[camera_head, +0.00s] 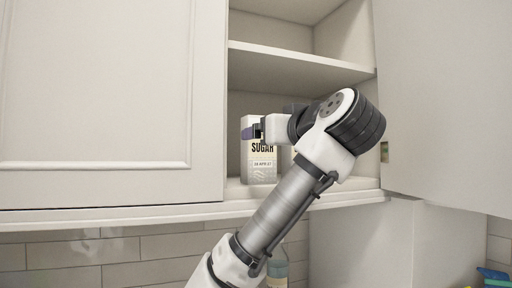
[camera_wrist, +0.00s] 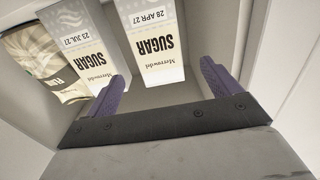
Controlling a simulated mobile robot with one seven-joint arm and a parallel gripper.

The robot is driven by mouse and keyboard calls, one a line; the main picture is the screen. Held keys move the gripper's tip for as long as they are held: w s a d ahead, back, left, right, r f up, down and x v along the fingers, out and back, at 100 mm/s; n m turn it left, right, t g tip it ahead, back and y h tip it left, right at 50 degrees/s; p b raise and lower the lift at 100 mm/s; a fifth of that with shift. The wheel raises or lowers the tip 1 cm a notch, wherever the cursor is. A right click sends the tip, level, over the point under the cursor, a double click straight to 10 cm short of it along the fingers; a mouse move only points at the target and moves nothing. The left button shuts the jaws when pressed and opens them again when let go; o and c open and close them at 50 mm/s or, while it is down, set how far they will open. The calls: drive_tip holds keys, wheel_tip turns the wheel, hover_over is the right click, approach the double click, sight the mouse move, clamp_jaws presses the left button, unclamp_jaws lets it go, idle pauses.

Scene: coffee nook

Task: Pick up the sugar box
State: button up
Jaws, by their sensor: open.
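A white sugar box (camera_head: 262,170) dated 28 APR 27 stands upright on the bottom shelf of the open cabinet. It also shows upside down in the wrist view (camera_wrist: 155,45), between my two purple fingers as seen from there. A second sugar box (camera_wrist: 82,45), dated 23 JUL 27, is beside it, partly behind one finger. My gripper (camera_head: 251,131) is open at the upper part of the first box; it also shows in the wrist view (camera_wrist: 163,84). I cannot tell whether the fingers touch the box. My arm hides the shelf to its right.
A beige printed bag (camera_wrist: 42,62) stands beyond the second box. An upper shelf (camera_head: 290,65) is above my wrist. A closed door (camera_head: 110,90) is at the left and an open door (camera_head: 450,100) at the right. A bottle (camera_head: 277,270) stands below the cabinet, partly behind my arm.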

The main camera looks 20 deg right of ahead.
sight(256, 140)
drive_tip(key=w+p, duration=0.4)
drive_tip(key=w, duration=0.6)
drive_tip(key=shift+w+a+f+p, duration=0.1)
drive_tip(key=shift+p, duration=0.2)
drive_tip(key=shift+w+f, duration=0.15)
drive_tip(key=shift+w, duration=0.15)
drive_tip(key=c, duration=1.2)
drive_tip(key=shift+c, duration=0.5)
